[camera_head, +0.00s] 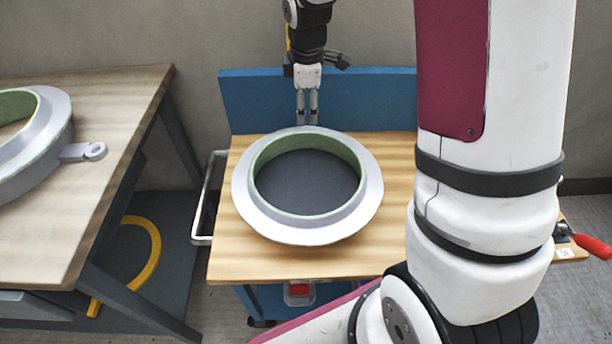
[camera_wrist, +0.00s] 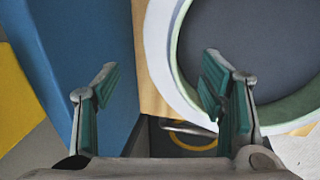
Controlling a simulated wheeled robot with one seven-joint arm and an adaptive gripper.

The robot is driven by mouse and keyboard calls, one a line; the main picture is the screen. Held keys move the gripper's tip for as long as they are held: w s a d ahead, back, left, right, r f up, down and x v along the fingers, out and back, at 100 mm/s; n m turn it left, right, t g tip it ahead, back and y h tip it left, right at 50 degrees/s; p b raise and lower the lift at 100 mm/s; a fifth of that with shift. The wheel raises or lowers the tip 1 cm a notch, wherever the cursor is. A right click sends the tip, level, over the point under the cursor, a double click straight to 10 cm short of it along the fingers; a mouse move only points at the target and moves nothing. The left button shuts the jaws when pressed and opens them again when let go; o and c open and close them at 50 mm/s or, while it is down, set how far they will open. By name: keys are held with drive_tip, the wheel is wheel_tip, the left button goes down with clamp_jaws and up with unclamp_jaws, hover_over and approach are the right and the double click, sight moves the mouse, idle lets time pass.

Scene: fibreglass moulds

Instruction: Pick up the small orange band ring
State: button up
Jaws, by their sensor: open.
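I cannot make out a small orange band ring in either view. A large pale grey ring mould (camera_head: 250,215) with a green inner wall lies on the wooden-topped cart, and its rim shows at the right of the wrist view (camera_wrist: 157,45). My gripper (camera_head: 307,118) is open and points down at the mould's far edge, in front of the blue back panel. In the wrist view my gripper's green-padded fingers (camera_wrist: 160,85) are spread with nothing held between them. The right finger overlaps the mould's rim in that picture. The mould's dark middle looks empty.
The blue panel (camera_head: 260,95) stands along the cart's back edge. A wooden table (camera_head: 90,230) at left holds another grey mould (camera_head: 50,150) with a tab. A yellow curved piece (camera_head: 150,245) lies below that table. A red-handled tool (camera_head: 592,246) is at the right.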

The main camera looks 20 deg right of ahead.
drive_tip(key=b, duration=0.1)
hover_over(307, 131)
drive_tip(key=s+a, duration=0.1)
drive_tip(key=s, duration=0.1)
drive_tip(key=x, duration=0.3)
drive_tip(key=s+x, duration=0.1)
drive_tip(key=x, duration=0.1)
drive_tip(key=shift+w+a+f, duration=0.15)
drive_tip(key=shift+a+f, duration=0.05)
drive_tip(key=shift+f, duration=0.2)
drive_tip(key=shift+s+b+x, duration=0.2)
drive_tip(key=shift+b+x, duration=0.9)
drive_tip(key=shift+x, duration=1.75)
drive_tip(key=shift+d, duration=0.1)
drive_tip(key=shift+c, duration=0.3)
clamp_jaws()
